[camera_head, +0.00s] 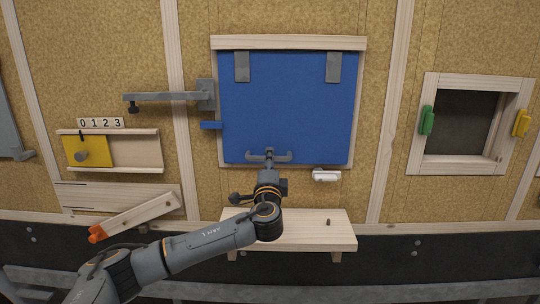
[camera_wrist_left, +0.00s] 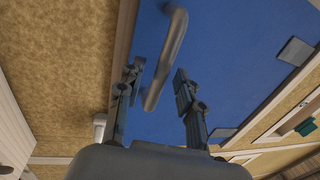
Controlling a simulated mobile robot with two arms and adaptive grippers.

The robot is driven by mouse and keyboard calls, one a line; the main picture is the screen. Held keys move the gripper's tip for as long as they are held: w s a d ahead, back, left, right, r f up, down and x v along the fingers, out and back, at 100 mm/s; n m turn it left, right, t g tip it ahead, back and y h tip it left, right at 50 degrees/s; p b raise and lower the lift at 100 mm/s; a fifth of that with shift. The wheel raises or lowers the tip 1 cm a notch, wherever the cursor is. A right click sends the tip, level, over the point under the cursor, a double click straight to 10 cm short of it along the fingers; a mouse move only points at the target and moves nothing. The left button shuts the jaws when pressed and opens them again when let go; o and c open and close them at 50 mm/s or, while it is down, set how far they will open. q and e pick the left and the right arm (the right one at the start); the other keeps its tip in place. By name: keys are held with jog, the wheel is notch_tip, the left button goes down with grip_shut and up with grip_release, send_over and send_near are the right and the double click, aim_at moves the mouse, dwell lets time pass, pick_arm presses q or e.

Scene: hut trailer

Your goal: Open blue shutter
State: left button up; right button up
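The blue shutter (camera_head: 290,105) is a flat panel in a wooden frame, with two grey hinge plates at its top; it looks closed. It also fills much of the left wrist view (camera_wrist_left: 225,45). A curved grey handle (camera_wrist_left: 173,50) stands out from the panel. My left gripper (camera_head: 268,156) is at the shutter's lower edge. In the left wrist view my left gripper (camera_wrist_left: 160,85) has its fingers apart, with the lower end of the handle between them in the picture; I see no clear contact. In the head view the gripper and handle are hard to separate. My right gripper is not in view.
A grey swing arm (camera_head: 165,97) with a dark knob sticks out left of the shutter, above a blue tab (camera_head: 211,125). A wooden shelf (camera_head: 300,240) and a white fitting (camera_head: 325,175) are below. A framed opening (camera_head: 467,122) with green and yellow latches is at right.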

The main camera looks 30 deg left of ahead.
pick_arm(q)
jog(key=shift+w+a+r, duration=0.15)
jog(key=shift+w+a, duration=0.2)
jog(key=shift+w, duration=0.4)
grip_shut()
